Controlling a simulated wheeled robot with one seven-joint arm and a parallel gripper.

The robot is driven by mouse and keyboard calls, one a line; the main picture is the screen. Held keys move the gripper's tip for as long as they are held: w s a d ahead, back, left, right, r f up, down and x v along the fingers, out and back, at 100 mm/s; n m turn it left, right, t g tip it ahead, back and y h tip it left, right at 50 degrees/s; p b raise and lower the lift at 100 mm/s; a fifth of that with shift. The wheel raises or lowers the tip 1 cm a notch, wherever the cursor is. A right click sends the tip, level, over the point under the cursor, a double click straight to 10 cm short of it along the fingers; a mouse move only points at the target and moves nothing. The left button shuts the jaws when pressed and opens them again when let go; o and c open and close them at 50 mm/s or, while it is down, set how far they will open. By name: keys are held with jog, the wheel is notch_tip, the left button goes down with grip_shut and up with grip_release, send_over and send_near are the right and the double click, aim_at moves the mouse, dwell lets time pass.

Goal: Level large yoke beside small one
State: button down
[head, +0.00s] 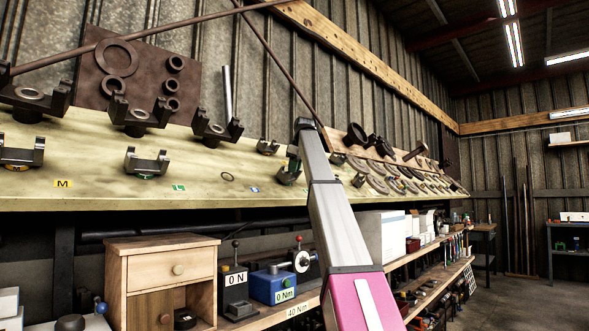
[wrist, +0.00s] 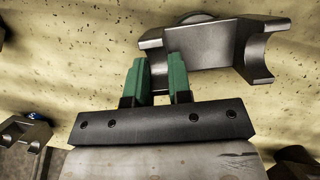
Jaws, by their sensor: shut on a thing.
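A large dark metal yoke (wrist: 215,48) with two upright ears lies on the pale shelf top in the wrist view. My gripper (wrist: 158,70) has its green fingertips close together at the yoke's left ear, shut on it. In the head view my gripper (head: 297,156) is at a dark yoke (head: 287,174) near the shelf's front edge, partly behind my arm. A smaller yoke (wrist: 26,130) with a blue spot beside it shows at the left of the wrist view. I cannot tell whether the held yoke touches the shelf.
Other yokes stand to the left, one with a green spot (head: 147,163). Coloured labels M (head: 63,184), L (head: 179,188) and a blue one (head: 255,189) line the front edge. A thin dark ring (head: 227,177) lies on bare shelf. Flat discs crowd the right.

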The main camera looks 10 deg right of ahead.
jog(key=shift+s+d+r, duration=0.1)
jog(key=shift+r, duration=0.1)
dwell(0.6)
jog(key=shift+m+g+y, duration=0.4)
jog(key=shift+m+y, duration=0.1)
jog(key=shift+m, duration=1)
jog(key=c, duration=1.1)
grip_release()
jog(key=shift+a+r, duration=0.1)
jog(key=shift+a, duration=0.2)
jog(key=shift+c, duration=0.2)
jog(key=shift+o, duration=0.9)
jog(key=shift+d+f, duration=0.1)
jog(key=shift+f, duration=0.1)
